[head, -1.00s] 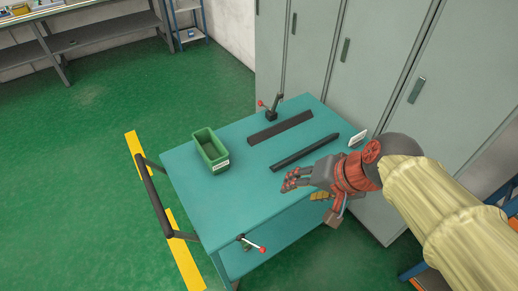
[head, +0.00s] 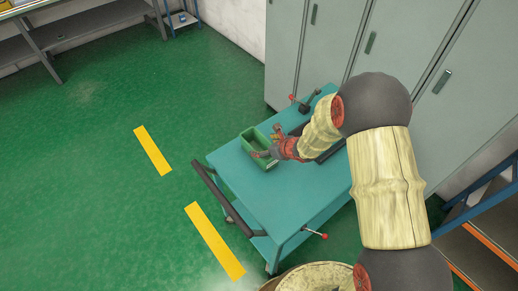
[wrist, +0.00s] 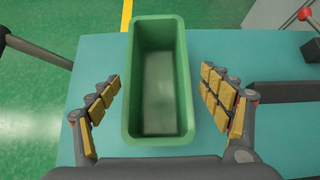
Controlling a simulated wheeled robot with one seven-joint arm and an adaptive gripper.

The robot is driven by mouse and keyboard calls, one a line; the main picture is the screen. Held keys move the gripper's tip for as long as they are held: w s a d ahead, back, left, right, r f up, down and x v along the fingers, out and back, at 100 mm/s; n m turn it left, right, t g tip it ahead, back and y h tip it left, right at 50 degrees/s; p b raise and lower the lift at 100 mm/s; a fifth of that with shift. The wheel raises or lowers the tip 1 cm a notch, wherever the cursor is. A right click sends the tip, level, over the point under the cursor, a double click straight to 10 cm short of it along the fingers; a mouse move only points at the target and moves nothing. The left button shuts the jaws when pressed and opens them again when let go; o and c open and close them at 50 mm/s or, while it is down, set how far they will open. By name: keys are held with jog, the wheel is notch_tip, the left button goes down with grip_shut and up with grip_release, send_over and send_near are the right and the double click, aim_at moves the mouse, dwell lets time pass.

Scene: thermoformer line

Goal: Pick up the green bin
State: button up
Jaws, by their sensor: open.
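The green bin (head: 251,137) is an open, empty rectangular box standing upright on the teal cart top (head: 290,191). In the wrist view the bin (wrist: 187,75) fills the middle, its long sides running away from me. My gripper (wrist: 160,98) is open, with one yellow-padded finger left of the bin and one right of it. A gap shows between each finger and the bin's walls. In the head view my gripper (head: 267,148) is at the bin's near right side, and my arm hides part of it.
Black bars lie on the cart to the right, partly behind my arm. A red-knobbed clamp (head: 310,101) stands at the cart's back, and a red-knobbed lever (head: 315,233) is at its front. A dark handle (head: 222,197) runs along the left edge. Grey lockers (head: 330,50) stand behind.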

aim_at(255, 145)
jog(key=x, duration=0.2)
jog(key=shift+w+a+f, duration=0.1)
jog(key=shift+w+f, duration=0.1)
jog(key=shift+f, duration=0.1)
jog(key=shift+a+r+b+x, duration=0.15)
jog(key=shift+b+x, duration=0.2)
jog(key=shift+x, duration=0.9)
jog(key=shift+a+r+b+x, duration=0.15)
jog(key=shift+b+x, duration=0.15)
jog(key=shift+x, duration=0.9)
jog(key=c, duration=0.3)
jog(key=shift+f, duration=0.1)
jog(key=c, duration=1.1)
jog(key=shift+c, duration=0.2)
